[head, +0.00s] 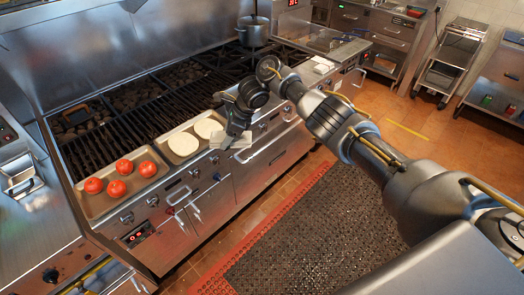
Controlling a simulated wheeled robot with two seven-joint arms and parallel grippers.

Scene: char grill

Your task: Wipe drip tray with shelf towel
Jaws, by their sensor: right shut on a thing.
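My right gripper (232,134) reaches down to the front shelf of the char grill, at the right edge of a tray with two white rounds. It is shut on a folded pale towel (243,142), which is partly hidden behind the fingers. The towel is at shelf height; whether it touches the shelf I cannot tell. I cannot make out for certain which part is the drip tray. My left gripper is not in view.
A tray (140,193) with several tomatoes sits on the shelf at the left, beside the tray (179,161) of white rounds. Grill grates (130,122) lie behind. A pot (254,30) stands at the back. A dark floor mat (300,235) lies in front.

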